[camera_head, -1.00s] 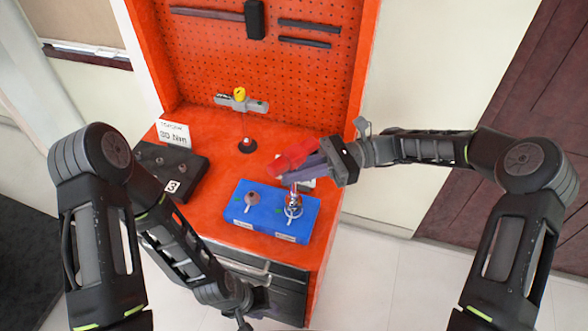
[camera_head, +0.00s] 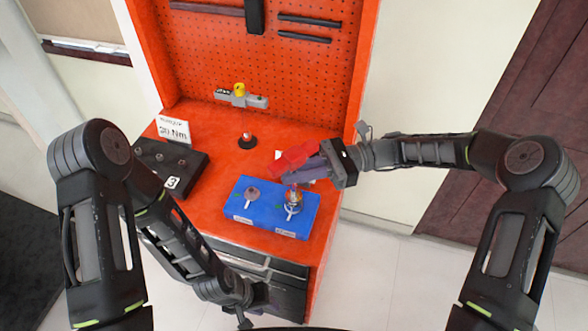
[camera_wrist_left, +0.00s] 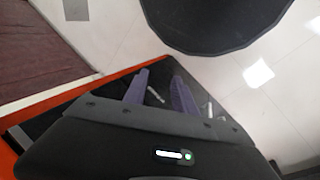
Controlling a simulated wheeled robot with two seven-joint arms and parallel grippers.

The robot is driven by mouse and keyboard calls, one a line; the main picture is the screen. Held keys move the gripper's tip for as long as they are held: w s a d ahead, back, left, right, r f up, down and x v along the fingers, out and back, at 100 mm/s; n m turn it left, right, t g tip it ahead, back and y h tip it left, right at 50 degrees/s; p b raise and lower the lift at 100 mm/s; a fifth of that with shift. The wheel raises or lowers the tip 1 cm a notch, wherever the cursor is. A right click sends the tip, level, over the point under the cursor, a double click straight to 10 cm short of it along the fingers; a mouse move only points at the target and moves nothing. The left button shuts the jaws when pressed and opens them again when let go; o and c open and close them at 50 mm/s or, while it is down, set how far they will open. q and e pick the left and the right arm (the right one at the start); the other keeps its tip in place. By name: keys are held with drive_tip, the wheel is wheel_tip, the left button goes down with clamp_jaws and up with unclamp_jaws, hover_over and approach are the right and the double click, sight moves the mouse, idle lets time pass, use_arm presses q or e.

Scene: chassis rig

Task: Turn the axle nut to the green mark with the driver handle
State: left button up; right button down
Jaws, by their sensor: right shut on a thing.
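The blue block (camera_head: 266,221) stands on the red bench and carries two round fittings. The left fitting (camera_head: 252,193) and the right fitting (camera_head: 293,200) each have a white pointer below. Small green marks show on the block; which one the right pointer lines up with is too small to tell. My right gripper (camera_head: 290,176) is shut on the red driver handle (camera_head: 294,157) over the right fitting; the fingers partly hide the handle. My left gripper (camera_head: 260,298) is low in front of the drawers, empty; its fingers (camera_wrist_left: 160,78) are apart in the left wrist view.
A black tray (camera_head: 195,170) marked 3 and a white torque sign (camera_head: 173,130) are at the bench's left. A grey bracket with a yellow knob (camera_head: 239,89) is behind a small dark-based post (camera_head: 247,141). Drawers (camera_head: 275,283) are below.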

drive_tip(key=shift+m+t+y+p, duration=0.2)
drive_tip(key=shift+m+t+p, duration=0.9)
drive_tip(key=shift+t, duration=0.6)
drive_tip(key=shift+m+t+y+p, duration=0.2)
drive_tip(key=shift+m+t+p, duration=0.9)
drive_tip(key=shift+t, duration=0.6)
drive_tip(key=shift+r+m+t+p, duration=0.1)
drive_tip(key=shift+m+t+p, duration=0.4)
drive_tip(key=shift+t, duration=0.4)
drive_tip(key=shift+m+t+h+p, duration=1)
drive_tip(key=shift+m+t, duration=0.9)
drive_tip(key=shift+t, duration=0.6)
drive_tip(key=shift+s+m+t+h, duration=0.1)
drive_tip(key=shift+m+t+h, duration=0.3)
drive_tip(key=shift+t, duration=0.2)
drive_tip(key=m+t+h, duration=0.3)
drive_tip(key=t, duration=0.1)
drive_tip(key=shift+s+a+m+h, duration=0.1)
drive_tip(key=shift+a+m+h, duration=0.1)
drive_tip(key=shift+m+h, duration=0.2)
drive_tip(key=m+t+h, duration=0.2)
drive_tip(key=h, duration=0.1)
drive_tip(key=m+t+h, duration=0.1)
drive_tip(key=shift+d+f, duration=0.1)
drive_tip(key=shift+f, duration=0.15)
drive_tip(key=shift+d+r+m+h, duration=0.15)
drive_tip(key=shift+m+h, duration=0.35)
drive_tip(key=shift+h, duration=0.3)
drive_tip(key=shift+n+y, duration=0.7)
drive_tip(key=shift+y, duration=0.2)
